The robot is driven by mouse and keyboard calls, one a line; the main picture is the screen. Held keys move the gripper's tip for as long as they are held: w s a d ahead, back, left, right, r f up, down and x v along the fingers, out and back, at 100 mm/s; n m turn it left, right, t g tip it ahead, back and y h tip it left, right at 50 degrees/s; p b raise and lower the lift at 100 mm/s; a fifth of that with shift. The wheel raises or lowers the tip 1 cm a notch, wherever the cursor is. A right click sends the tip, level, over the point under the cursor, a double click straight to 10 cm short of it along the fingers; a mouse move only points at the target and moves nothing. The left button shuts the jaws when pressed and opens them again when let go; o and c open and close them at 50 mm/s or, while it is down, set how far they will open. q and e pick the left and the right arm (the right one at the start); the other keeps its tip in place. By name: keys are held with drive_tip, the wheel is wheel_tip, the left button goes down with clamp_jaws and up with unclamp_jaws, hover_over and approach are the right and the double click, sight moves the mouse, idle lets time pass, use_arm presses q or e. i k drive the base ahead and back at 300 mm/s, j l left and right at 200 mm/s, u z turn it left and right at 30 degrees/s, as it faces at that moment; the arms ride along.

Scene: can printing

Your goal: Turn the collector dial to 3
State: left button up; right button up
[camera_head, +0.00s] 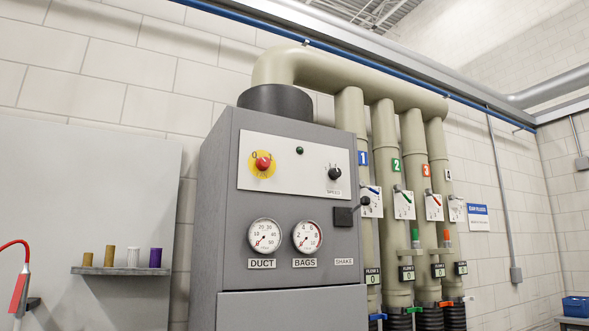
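The grey collector cabinet (215,180) stands in the middle of the head view. On its white upper panel (300,188) is a small black dial (334,174) above a label that seems to read SPEED. The numbers around this dial and its pointer are too small to read surely. To its left is a red knob (263,163) on a yellow disc. A small dark green lamp (299,151) sits between them. Neither of my grippers is in view.
Below are DUCT (264,236) and BAGS (307,237) gauges and a black SHAKE lever (344,216). Several beige numbered pipes (384,150) stand right of the cabinet. A shelf (120,271) with small cylinders and a red-handled tool (19,292) are at the left.

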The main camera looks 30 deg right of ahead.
sight(334, 174)
drive_tip(key=z, duration=1.25)
drive_tip(key=i+l+u, duration=0.1)
drive_tip(key=i+l, duration=0.15)
drive_tip(key=l, duration=0.15)
drive_tip(key=i+l, duration=0.3)
drive_tip(key=l, duration=0.15)
drive_tip(key=i+l+u, duration=0.15)
drive_tip(key=l, duration=0.3)
drive_tip(key=i+l+u, duration=0.1)
drive_tip(key=i+l, duration=0.2)
drive_tip(key=l, duration=0.15)
drive_tip(key=i+l+u, duration=0.1)
drive_tip(key=i+l, duration=0.15)
drive_tip(key=l, duration=0.25)
drive_tip(key=i+l, duration=0.2)
drive_tip(key=l, duration=0.3)
drive_tip(key=i+l+u, duration=0.15)
drive_tip(key=l, duration=0.35)
drive_tip(key=i+l+u, duration=0.1)
drive_tip(key=l, duration=0.4)
drive_tip(key=i, duration=0.1)
